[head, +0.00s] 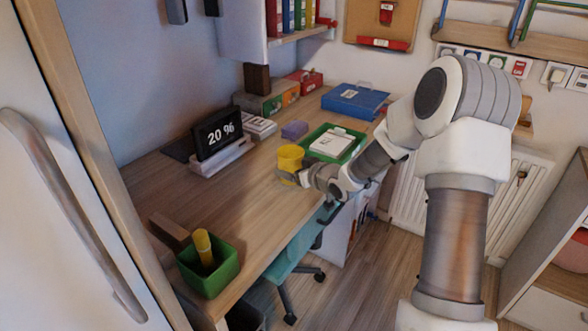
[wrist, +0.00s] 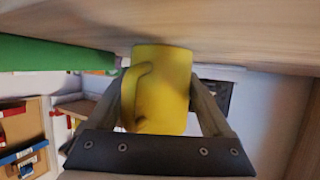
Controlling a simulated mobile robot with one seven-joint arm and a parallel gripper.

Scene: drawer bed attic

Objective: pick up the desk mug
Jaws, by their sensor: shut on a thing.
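The desk mug is the yellow mug (head: 290,157) on the wooden desk, left of the green tray. In the wrist view the yellow mug (wrist: 163,90) fills the middle, with its handle on the left side. My gripper (head: 287,178) reaches it from the right and front, low on its side. In the wrist view my gripper's two fingers (wrist: 162,105) lie along either side of the mug and are shut on it. The mug looks upright in the head view. I cannot tell whether its base touches the desk.
A green tray (head: 357,148) with white items lies right of the mug, and a purple block (head: 295,130) behind it. A green pot (head: 226,272) sits at the near corner. A teal chair (head: 296,247) stands by the front edge.

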